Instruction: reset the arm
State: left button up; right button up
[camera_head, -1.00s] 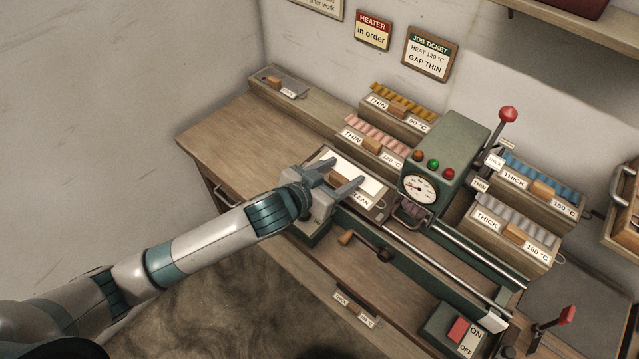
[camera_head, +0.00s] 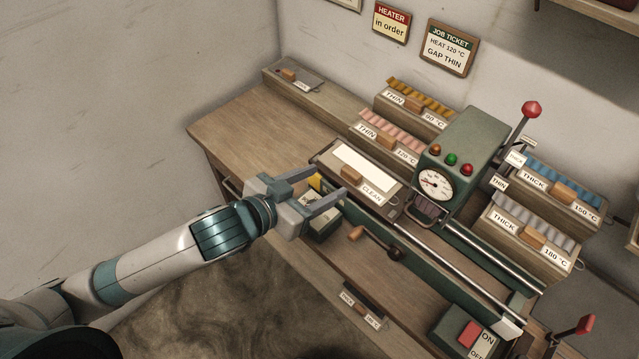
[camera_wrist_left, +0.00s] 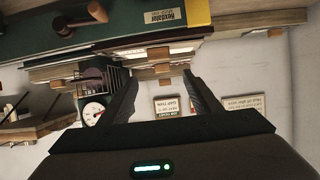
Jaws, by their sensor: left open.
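My left gripper (camera_head: 327,191) is open and empty, above the front edge of the bench near the left end of the machine. Its two fingers point right, toward the box labelled CLEAN (camera_head: 372,191), and stand apart from it. In the left wrist view the open fingers (camera_wrist_left: 163,100) show with nothing between them. My left arm comes in from the lower left. My right gripper is not in view.
The green machine (camera_head: 464,160) has a dial, lamps and a red-knobbed lever (camera_head: 530,110). Labelled THIN and THICK boxes stand around it. A crank (camera_head: 357,234) and an ON/OFF switch (camera_head: 470,336) are at the front. The bench's left part (camera_head: 250,135) is clear.

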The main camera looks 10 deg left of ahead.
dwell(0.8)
pick_arm(q)
jog(key=s+a+f+n+g+y, duration=0.25)
jog(key=s+a+f, duration=0.25)
jog(key=s+f, duration=0.25)
jog(key=s+a+f+n+g+y, duration=0.1)
jog(key=s+a+f+g+y, duration=0.15)
jog(key=s+a+f, duration=0.5)
jog(key=s+a+f+n+g+y, duration=0.25)
jog(key=s+a+f, duration=0.2)
jog(key=s, duration=0.55)
notch_tip(320, 180, down, 31)
jog(key=s+d+m+g+b, duration=0.1)
jog(key=b, duration=0.2)
jog(key=s+a+f+g+b, duration=0.1)
jog(key=s+a+f+b, duration=0.1)
jog(key=s+f, duration=1.5)
notch_tip(320, 180, down, 2)
jog(key=shift+s+a+f, duration=0.25)
jog(key=shift+s+a, duration=0.15)
jog(key=shift+a, duration=0.15)
